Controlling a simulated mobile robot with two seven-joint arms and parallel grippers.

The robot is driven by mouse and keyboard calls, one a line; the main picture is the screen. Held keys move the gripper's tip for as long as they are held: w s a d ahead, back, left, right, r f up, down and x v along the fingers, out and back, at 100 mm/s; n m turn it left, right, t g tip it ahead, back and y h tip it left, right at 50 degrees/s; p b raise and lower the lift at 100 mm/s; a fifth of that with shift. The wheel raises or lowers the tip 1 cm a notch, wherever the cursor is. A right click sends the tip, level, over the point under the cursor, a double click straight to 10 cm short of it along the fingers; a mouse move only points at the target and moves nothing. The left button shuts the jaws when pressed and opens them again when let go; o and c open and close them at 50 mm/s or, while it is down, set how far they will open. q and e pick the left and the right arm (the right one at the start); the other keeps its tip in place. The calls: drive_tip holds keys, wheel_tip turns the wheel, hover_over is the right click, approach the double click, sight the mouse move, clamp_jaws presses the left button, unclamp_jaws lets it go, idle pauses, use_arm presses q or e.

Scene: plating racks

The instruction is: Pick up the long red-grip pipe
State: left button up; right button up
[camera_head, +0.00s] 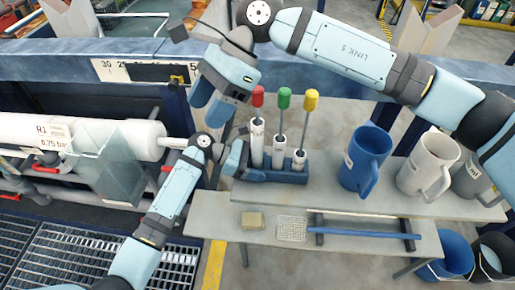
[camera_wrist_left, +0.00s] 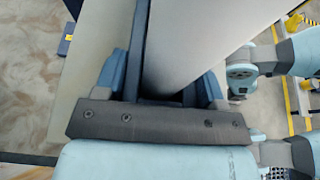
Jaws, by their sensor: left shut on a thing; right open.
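The long red-grip pipe (camera_head: 257,143) has a white tube, a thin rod and a red grip on top. It stands upright at the left end of the blue rack (camera_head: 290,177), beside a green-grip pipe (camera_head: 280,155) and a yellow-grip pipe (camera_head: 299,160). My left gripper (camera_head: 243,165) is at its lower part from the left and appears shut on it. In the left wrist view a white tube (camera_wrist_left: 205,45) passes between the fingers (camera_wrist_left: 160,88). My right gripper (camera_head: 209,105) is open and empty, pointing down left of the red grip.
A blue jug (camera_head: 366,158), a white jug (camera_head: 427,163) and a grey jug (camera_head: 472,182) stand right of the rack on the bench. A sponge (camera_head: 252,220), a mesh pad (camera_head: 292,228) and a blue rod (camera_head: 365,232) lie in front. A glass-like tank (camera_head: 110,165) is on the left.

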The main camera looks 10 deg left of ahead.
sight(257, 97)
drive_tip(key=w+d+r+t+h, duration=0.2)
drive_tip(key=w, duration=0.1)
drive_tip(key=w+d+r+t+h, duration=0.1)
drive_tip(key=w+d+r+h, duration=0.1)
drive_tip(key=w, duration=0.1)
drive_tip(key=w+d+r+n+t+h, duration=0.1)
drive_tip(key=w+d+r+t+h, duration=0.1)
drive_tip(key=w+d, duration=0.1)
drive_tip(key=shift+w+t, duration=0.3)
drive_tip(key=shift+w, duration=0.1)
drive_tip(key=shift+w+d+f, duration=0.1)
drive_tip(key=shift+d+f, duration=0.05)
wheel_tip(257, 97, down, 12)
drive_tip(key=shift+r, duration=0.2)
clamp_jaws()
